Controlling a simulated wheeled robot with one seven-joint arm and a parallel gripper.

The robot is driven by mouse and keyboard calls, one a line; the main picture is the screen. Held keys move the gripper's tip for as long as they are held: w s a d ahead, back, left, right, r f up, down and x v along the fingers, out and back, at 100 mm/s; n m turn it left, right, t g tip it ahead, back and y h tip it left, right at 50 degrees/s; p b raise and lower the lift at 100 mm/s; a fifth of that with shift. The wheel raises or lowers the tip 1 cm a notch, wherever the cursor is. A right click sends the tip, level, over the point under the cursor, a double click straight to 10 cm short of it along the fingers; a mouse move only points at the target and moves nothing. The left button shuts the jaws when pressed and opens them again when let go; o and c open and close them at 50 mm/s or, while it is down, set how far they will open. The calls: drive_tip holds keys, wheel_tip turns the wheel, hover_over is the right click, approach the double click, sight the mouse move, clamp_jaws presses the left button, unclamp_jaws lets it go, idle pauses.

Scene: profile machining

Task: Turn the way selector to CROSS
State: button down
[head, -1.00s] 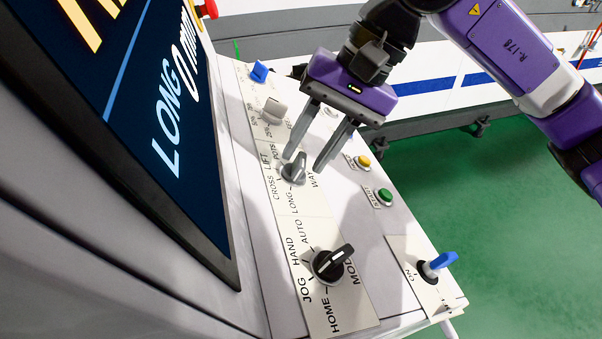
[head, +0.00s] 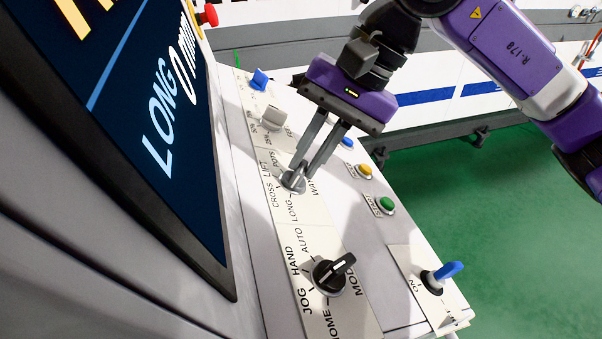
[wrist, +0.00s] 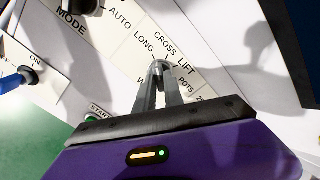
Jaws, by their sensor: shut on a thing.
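The way selector (head: 292,181) is a grey knob on a white label plate marked CROSS, LIFT, POTS, LONG and WAY. In the head view my gripper (head: 299,174) reaches down to it, with both fingers closed around the knob. In the wrist view the gripper (wrist: 158,72) shows its fingertips together at the selector (wrist: 157,66), below the words LONG and CROSS. The fingers hide much of the knob, so its pointer direction is hard to tell. The screen (head: 130,120) reads LONG.
The black mode knob (head: 330,274) sits nearer on the same panel. A blue-handled switch (head: 443,272) is at the near right. Green (head: 386,204) and yellow (head: 364,171) buttons lie right of the selector. A pale knob (head: 271,117) and a blue knob (head: 259,79) stand beyond it.

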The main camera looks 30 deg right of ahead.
drive_tip(key=shift+m+b, duration=0.65)
drive_tip(key=shift+m, duration=0.85)
drive_tip(key=shift+f+m+b, duration=0.15)
drive_tip(key=shift+m+b, duration=0.45)
drive_tip(key=shift+m, duration=0.2)
drive_tip(key=m+b, duration=0.1)
drive_tip(key=m, duration=0.1)
drive_tip(key=shift+m, duration=0.4)
drive_tip(key=c, duration=1.3)
unclamp_jaws()
drive_tip(key=shift+r, duration=0.2)
drive_tip(key=shift+p+v, duration=1.05)
drive_tip(key=shift+v, duration=2.4)
